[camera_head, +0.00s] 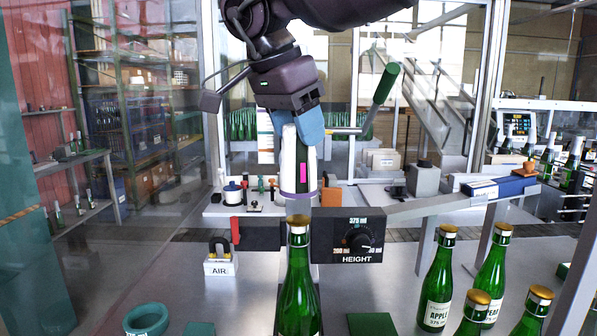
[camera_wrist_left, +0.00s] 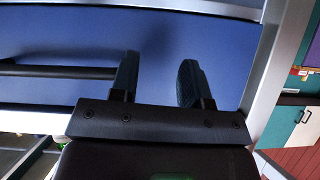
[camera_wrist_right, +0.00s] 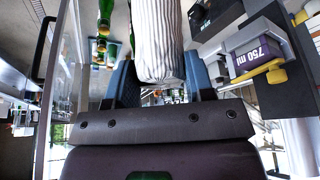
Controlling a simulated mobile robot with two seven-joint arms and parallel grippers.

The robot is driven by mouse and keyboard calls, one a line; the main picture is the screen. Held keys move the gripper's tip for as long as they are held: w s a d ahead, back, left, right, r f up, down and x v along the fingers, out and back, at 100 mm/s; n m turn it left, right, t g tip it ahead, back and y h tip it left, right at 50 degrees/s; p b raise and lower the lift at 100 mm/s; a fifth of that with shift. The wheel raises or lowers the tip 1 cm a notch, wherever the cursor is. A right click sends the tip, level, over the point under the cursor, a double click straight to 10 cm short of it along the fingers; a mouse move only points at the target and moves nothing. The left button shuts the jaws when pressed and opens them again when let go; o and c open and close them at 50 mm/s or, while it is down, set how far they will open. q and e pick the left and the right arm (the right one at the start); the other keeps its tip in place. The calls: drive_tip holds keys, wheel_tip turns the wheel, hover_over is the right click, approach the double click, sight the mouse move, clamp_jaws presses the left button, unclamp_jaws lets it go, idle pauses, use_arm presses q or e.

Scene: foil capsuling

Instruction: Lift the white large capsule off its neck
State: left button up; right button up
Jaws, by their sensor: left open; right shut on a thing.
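My right gripper (camera_head: 300,122) comes down from the top of the head view, its blue fingers closed on the top of an upright white cylinder (camera_head: 287,160), which I take for the white large capsule. The cylinder shows a dark strip with a magenta mark and a purple ring (camera_head: 297,196) at its lower end. In the right wrist view the held cylinder (camera_wrist_right: 158,40) is white with grey stripes, between the fingers (camera_wrist_right: 158,85). Whether a neck is inside it is hidden. My left gripper (camera_wrist_left: 158,78) is open and empty before a blue surface.
A green bottle (camera_head: 299,290) with a gold top stands below the cylinder. A HEIGHT dial box (camera_head: 340,236) is right of it, and a green-handled lever (camera_head: 383,88) is above right. Several bottles (camera_head: 437,280) stand at right.

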wheel_tip(320, 180, up, 5)
drive_tip(key=shift+r, duration=0.1)
drive_tip(key=shift+f+b, duration=0.35)
drive_tip(key=shift+f, duration=0.9)
drive_tip(key=shift+f+b, duration=0.35)
drive_tip(key=shift+f, duration=1)
